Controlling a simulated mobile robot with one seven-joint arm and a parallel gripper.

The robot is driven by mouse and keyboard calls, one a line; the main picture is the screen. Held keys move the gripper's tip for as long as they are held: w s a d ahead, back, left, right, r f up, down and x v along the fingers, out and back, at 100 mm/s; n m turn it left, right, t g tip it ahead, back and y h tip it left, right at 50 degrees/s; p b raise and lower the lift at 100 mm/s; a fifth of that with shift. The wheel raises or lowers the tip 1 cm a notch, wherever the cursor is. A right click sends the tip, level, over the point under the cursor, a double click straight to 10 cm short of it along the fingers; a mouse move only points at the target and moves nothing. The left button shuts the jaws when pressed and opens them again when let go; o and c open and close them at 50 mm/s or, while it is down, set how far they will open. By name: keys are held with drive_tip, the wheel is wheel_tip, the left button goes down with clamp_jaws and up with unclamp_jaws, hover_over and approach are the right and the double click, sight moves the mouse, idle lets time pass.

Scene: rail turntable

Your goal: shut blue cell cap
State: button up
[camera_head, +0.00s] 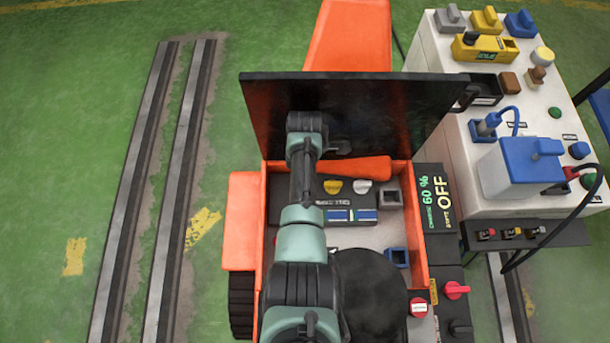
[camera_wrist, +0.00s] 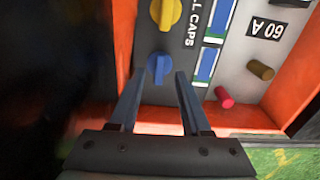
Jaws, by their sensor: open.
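The blue cell cap (camera_wrist: 158,66) is a round knob with a raised ridge on a dark grey panel. It shows in the wrist view, just beyond my fingertips and roughly between them. My gripper (camera_wrist: 161,78) is open, its two fingers pointing at the cap; I cannot tell whether they touch it. A yellow cap (camera_wrist: 165,11) sits beside it on the same panel, near the "CELL CAPS" lettering. In the head view the yellow cap (camera_head: 333,187) and a pale cap (camera_head: 362,186) show, but the blue cap is hidden, apparently behind my arm.
An orange wall (camera_wrist: 125,30) borders the panel, close to my fingers. A raised black lid (camera_head: 390,115) stands at the back of the orange compartment. A brown knob (camera_wrist: 260,70) and a red knob (camera_wrist: 224,97) lie to the right. A white equipment bench (camera_head: 490,180) stands right.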

wheel_tip(320, 180, up, 10)
drive_tip(key=p, duration=0.4)
idle(0.4)
